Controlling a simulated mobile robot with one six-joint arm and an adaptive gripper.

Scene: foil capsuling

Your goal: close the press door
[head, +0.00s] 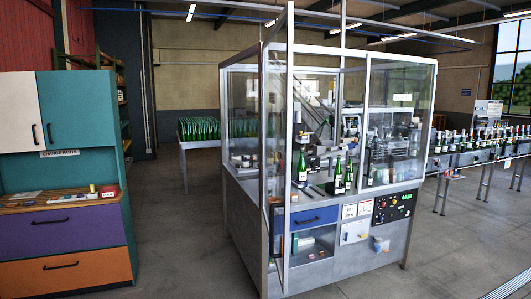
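The press cabinet (240,213) is a grey, glass-walled machine in the middle of the head view. A tall, metal-framed clear door (287,190) is at its front left corner. The door appears swung outward toward me and shows nearly edge-on. A small grey fitting, perhaps its handle (297,116), is on the frame. The front beside the door looks open, with green bottles (302,166) standing inside. The right front glass panel (398,120) is in place. My gripper is not in view, so its distance from the door cannot be told.
A teal cabinet with a purple drawer (63,229) and a wooden worktop stands at the left. A table of green bottles (198,130) is behind the press. A bottle conveyor (480,152) runs at the right. The grey floor (180,240) between cabinet and press is clear.

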